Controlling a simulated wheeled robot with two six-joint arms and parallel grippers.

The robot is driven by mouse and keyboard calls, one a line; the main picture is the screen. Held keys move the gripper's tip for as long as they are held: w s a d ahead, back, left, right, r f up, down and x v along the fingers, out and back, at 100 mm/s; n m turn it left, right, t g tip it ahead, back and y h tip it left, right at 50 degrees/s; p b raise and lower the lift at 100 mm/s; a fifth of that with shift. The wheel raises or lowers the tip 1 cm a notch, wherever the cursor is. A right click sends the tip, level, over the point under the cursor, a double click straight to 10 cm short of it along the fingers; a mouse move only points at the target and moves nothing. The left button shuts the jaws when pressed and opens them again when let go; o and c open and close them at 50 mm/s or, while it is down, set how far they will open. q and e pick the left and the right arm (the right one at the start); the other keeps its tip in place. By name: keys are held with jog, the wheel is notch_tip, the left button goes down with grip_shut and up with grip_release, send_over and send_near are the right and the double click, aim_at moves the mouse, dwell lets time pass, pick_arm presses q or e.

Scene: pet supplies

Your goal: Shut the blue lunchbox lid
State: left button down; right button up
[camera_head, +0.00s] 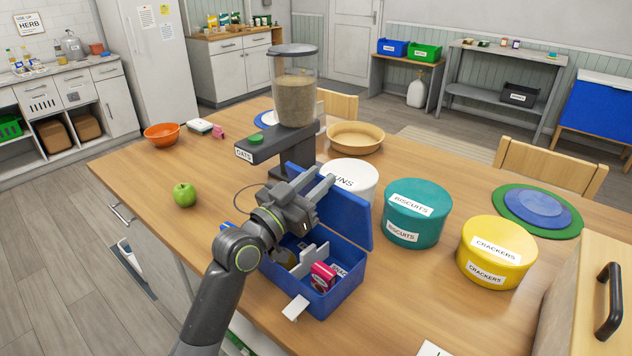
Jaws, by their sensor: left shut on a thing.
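The blue lunchbox (352,287) stands on the wooden table near its front edge. Its lid (349,213) is open and stands up at the back of the box. My left gripper (318,184) is shut on the lid, with its light grey fingers at the lid's upper left part. My left arm comes up from below and hides the left part of the box. Inside the box I see a pink-red carton (322,277) and a light grey piece. A white tab (295,308) sticks out at the front. My right gripper is not in view.
An oats dispenser (294,95) and a white buns tin (352,176) stand close behind the lid. A teal biscuits tin (417,213) and a yellow crackers tin (497,251) stand to the right. A green apple (184,194) lies left, with bare table around it.

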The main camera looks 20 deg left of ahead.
pick_arm(q)
jog(key=c, duration=1.1)
grip_release()
jog(key=b+v, duration=0.1)
jog(key=v, duration=1.6)
jog(key=shift+s, duration=0.2)
